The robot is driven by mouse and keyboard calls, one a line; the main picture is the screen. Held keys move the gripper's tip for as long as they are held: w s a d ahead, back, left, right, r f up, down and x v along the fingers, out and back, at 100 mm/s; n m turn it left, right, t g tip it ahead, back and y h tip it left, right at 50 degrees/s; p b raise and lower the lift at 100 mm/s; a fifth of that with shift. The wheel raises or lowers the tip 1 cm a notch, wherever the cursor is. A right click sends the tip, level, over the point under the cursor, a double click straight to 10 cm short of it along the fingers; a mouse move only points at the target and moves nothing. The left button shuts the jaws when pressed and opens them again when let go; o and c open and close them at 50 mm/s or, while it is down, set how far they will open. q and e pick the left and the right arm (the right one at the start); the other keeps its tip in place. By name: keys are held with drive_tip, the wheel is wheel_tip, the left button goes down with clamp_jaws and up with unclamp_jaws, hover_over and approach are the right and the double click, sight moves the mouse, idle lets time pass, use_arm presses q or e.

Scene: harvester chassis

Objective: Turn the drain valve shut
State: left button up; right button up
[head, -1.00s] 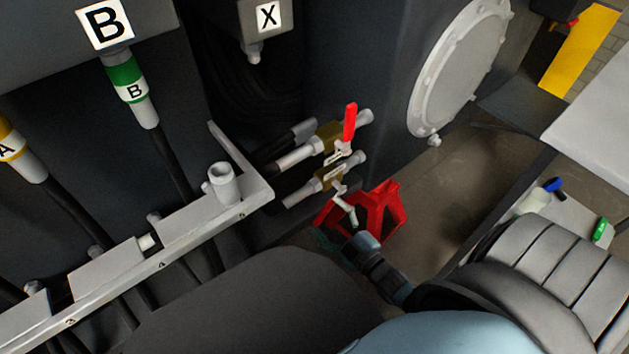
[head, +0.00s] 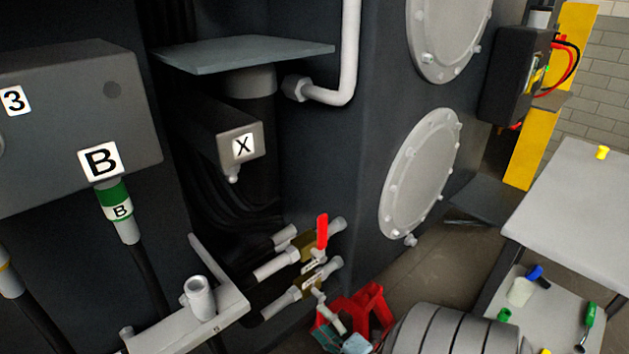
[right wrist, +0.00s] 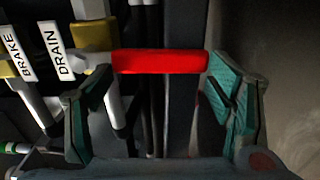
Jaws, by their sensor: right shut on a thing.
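Two brass valves sit on pipes low on the dark chassis in the head view. The upper valve (head: 309,246) has a red handle (head: 322,231) pointing up. The lower valve (head: 308,284) has a pale lever running down to the right, to my right gripper (head: 342,342) at the bottom edge. In the right wrist view a red handle (right wrist: 160,62) lies across between my two fingers, beside a tag reading DRAIN (right wrist: 62,52). My right gripper is shut on this drain valve handle. A BRAKE tag (right wrist: 20,55) is further left. My left gripper is not in view.
A red stand (head: 375,305) is on the floor close behind my right gripper. A grey bracket (head: 235,305) with an upright stub is left of the valves. A cart (head: 575,200) with small tools stands at the right. A round cover (head: 422,172) is above the valves.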

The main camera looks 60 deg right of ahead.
drive_tip(key=shift+d+r+n, duration=0.1)
drive_tip(key=shift+d+n, duration=0.1)
drive_tip(key=shift+n, duration=0.1)
drive_tip(key=o, duration=1.4)
drive_tip(key=shift+s+a, duration=0.1)
drive_tip(key=shift+s, duration=0.15)
drive_tip(key=v, duration=1.1)
drive_tip(key=shift+s, duration=0.25)
